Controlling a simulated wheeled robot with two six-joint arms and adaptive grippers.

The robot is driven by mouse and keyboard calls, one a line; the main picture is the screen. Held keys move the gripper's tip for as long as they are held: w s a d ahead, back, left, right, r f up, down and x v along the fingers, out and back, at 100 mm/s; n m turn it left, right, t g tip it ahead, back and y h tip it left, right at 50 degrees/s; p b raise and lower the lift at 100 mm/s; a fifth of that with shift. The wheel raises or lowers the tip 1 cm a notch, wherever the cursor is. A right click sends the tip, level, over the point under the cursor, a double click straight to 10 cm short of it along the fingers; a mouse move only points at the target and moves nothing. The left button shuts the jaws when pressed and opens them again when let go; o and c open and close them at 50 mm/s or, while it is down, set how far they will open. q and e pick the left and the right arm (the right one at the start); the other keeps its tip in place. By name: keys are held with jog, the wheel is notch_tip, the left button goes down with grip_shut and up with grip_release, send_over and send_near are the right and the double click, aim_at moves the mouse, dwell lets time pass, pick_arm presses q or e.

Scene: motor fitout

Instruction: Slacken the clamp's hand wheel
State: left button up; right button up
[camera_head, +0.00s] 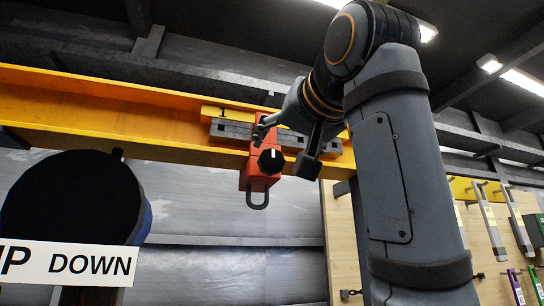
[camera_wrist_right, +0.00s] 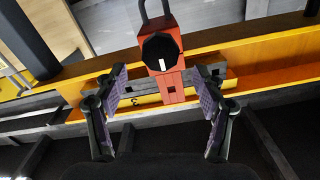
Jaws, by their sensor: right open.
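The red clamp (camera_head: 252,177) hangs from the yellow beam (camera_head: 105,105) in the head view, with a dark loop at its lower end. Its black hand wheel (camera_head: 271,161) has a white mark and faces me. My right gripper (camera_head: 286,146) is up beside the clamp and partly hides it. In the right wrist view the red clamp (camera_wrist_right: 171,85) and black hand wheel (camera_wrist_right: 160,52) show beyond my right gripper (camera_wrist_right: 162,88), whose fingers are spread to either side with nothing between them. The wheel lies just past the fingertips. My left gripper is not in view.
A grey toothed bar (camera_head: 231,131) runs along the beam behind the clamp. A dark round shape (camera_head: 75,200) and a white sign reading "DOWN" (camera_head: 80,264) stand at the lower left. A wooden board (camera_head: 343,240) with hanging tools is at right.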

aim_at(273, 157)
jog(key=p+x, duration=0.2)
jog(key=x, duration=0.4)
jog(key=shift+w+a+r, duration=0.1)
jog(key=shift+w+a, duration=0.05)
jog(key=shift+w, duration=0.2)
jog(key=shift+w+p, duration=0.3)
jog(key=shift+w, duration=0.05)
jog(key=shift+s, duration=0.15)
jog(key=shift+c, duration=0.7)
jog(key=c, duration=1)
